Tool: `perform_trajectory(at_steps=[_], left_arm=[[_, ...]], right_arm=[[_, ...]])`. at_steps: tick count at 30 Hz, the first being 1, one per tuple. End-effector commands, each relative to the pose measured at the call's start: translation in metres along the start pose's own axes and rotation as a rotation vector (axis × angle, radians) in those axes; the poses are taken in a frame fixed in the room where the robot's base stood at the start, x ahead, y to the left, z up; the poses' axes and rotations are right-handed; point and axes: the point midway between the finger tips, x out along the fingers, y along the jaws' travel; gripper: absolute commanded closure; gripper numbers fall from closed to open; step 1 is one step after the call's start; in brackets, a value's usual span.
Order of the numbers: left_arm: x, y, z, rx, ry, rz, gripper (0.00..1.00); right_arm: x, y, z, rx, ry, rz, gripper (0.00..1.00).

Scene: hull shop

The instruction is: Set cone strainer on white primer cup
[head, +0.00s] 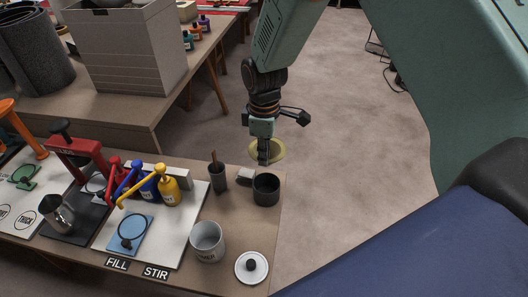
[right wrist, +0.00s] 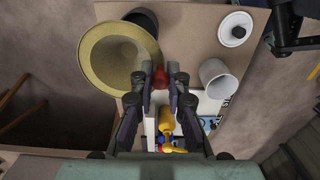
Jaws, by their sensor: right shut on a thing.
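The cone strainer (head: 280,149), with a pale yellow rim, is at my right gripper (head: 263,158), above the far right end of the bench. In the right wrist view the strainer (right wrist: 88,62) shows as a wide yellow ring around a paler cone, left of my right gripper (right wrist: 160,80). The gripper is shut on a red part beside the rim. The white primer cup (head: 207,243) stands upright and open on the bench, apart from the strainer. The cup (right wrist: 216,82) also shows right of the fingers.
A dark pot (head: 266,190) stands below the gripper, with a dark holder (head: 217,179) to its left. A white lid (head: 251,267) lies right of the cup. Yellow, blue and red pump bottles (head: 169,191) stand left. Bare bench lies between cup and pot.

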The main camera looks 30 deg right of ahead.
Motion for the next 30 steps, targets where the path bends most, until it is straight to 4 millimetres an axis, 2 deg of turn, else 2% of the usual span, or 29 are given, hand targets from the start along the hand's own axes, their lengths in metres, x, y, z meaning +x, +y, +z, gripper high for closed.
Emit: perform_trajectory(at_steps=[7, 19, 23, 30], left_arm=[[-0.014, 0.000, 0.000, 0.000, 0.000, 0.000, 0.60], [-0.013, 0.000, 0.000, 0.000, 0.000, 0.000, 0.60], [-0.009, 0.000, 0.000, 0.000, 0.000, 0.000, 0.60], [0.001, 0.000, 0.000, 0.000, 0.000, 0.000, 0.60]], right_arm=[[-0.015, 0.000, 0.000, 0.000, 0.000, 0.000, 1.00], [-0.015, -0.004, -0.001, 0.027, 0.001, -0.001, 1.00], [-0.019, -0.020, -0.004, 0.153, 0.003, -0.005, 1.00], [-0.033, -0.056, -0.006, 0.496, 0.003, -0.008, 1.00]])
